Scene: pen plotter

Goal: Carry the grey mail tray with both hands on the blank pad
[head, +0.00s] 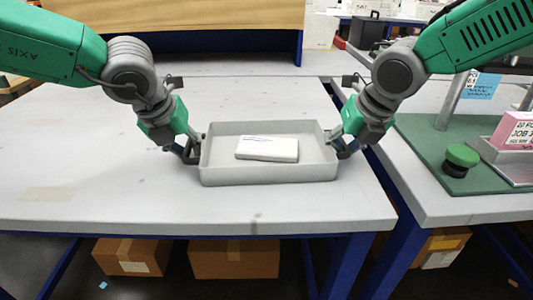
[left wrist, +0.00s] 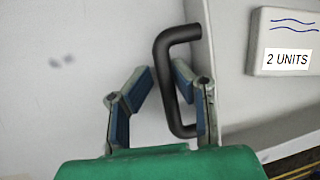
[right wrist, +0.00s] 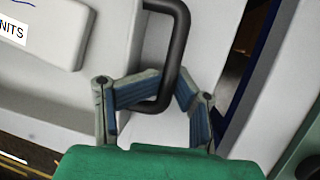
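The grey mail tray (head: 215,172) is level on the light grey table, with a white block (head: 267,148) inside. The block's label reads "2 UNITS" in the left wrist view (left wrist: 287,60). A dark bar handle stands at each end of the tray. My left gripper (head: 193,150) has its fingers bent in on both sides of the left handle (left wrist: 163,70). My right gripper (head: 343,148) is likewise closed around the right handle (right wrist: 180,45). A faint beige rectangle (head: 48,193) lies at the table's left; I cannot tell whether it is the blank pad.
A gap separates this table (head: 90,130) from a second table at the right. That one holds a green mat (head: 425,140), a green button (head: 462,156) and a pink box (head: 517,130). The tabletop left of the tray is clear. Cardboard boxes (head: 235,258) stand underneath.

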